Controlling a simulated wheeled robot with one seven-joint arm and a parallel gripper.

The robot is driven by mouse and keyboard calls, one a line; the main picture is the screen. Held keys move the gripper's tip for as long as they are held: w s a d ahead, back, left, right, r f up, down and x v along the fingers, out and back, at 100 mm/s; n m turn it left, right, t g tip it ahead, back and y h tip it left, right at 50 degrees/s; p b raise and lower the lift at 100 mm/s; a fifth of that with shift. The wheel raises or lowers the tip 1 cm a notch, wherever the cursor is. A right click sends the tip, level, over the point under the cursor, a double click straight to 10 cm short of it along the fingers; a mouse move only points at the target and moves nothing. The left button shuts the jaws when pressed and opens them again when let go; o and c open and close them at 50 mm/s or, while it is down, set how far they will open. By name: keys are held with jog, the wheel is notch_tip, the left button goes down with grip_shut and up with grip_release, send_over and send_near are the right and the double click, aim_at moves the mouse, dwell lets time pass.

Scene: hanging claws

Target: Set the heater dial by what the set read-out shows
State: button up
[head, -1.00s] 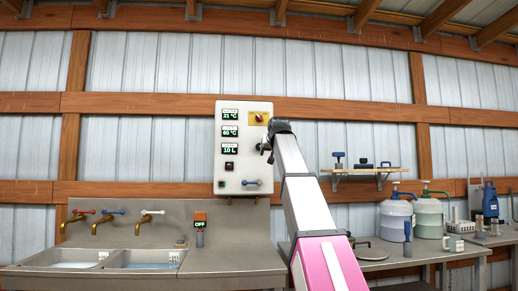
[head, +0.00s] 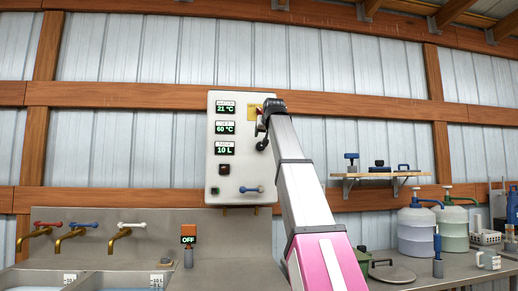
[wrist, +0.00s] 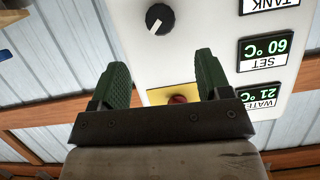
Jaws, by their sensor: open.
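The white control panel (head: 213,165) hangs on the wall. Its set read-out (head: 225,127) shows 60 °C and also appears upside down in the wrist view (wrist: 266,47).
The water read-out (head: 225,109) shows 21 °C and the tank read-out (head: 227,150) 10 L. A red knob on a yellow plate (wrist: 157,95) shows between my fingers.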

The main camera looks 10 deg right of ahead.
aim_at(261, 146)
jog(key=x, duration=1.1)
